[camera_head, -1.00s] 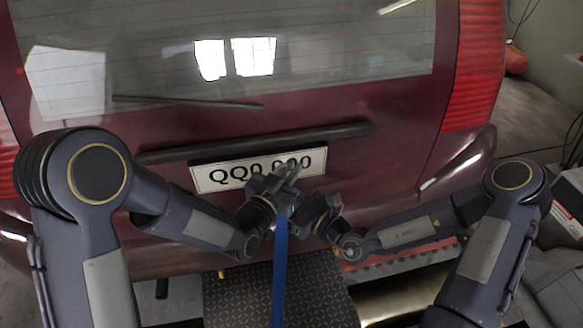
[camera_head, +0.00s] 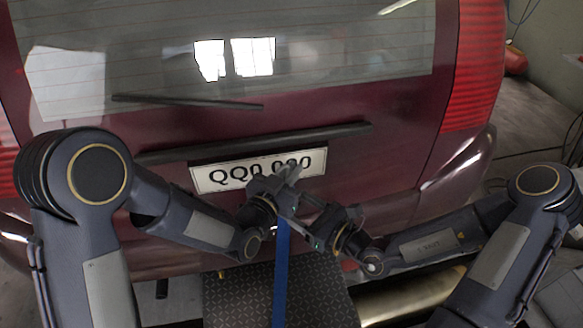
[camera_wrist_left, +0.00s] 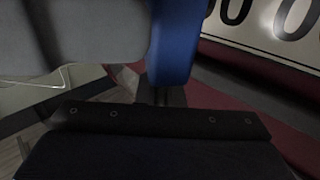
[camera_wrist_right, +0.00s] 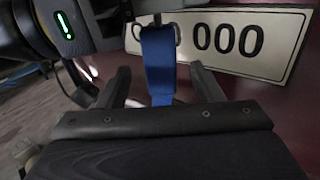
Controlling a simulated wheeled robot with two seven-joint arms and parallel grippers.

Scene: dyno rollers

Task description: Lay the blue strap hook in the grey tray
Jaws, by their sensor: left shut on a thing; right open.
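The blue strap hook (camera_head: 281,285) hangs as a flat blue band from my left gripper (camera_head: 288,187), which is shut on it near its top, in front of the licence plate. Its blue band also shows close up in the left wrist view (camera_wrist_left: 174,45). In the right wrist view, the band (camera_wrist_right: 158,70) hangs from a metal fitting at the top. My right gripper (camera_wrist_right: 162,82) is open, its two fingers apart on either side of the band in that view. I cannot make out the grey tray in any view.
The dark red car's rear, with its licence plate (camera_head: 225,178) and bumper, stands directly beyond both grippers. A dark patterned plate (camera_head: 235,297) lies below the strap. A pale metallic roller (camera_head: 410,298) lies to its right. My two grippers are very close together.

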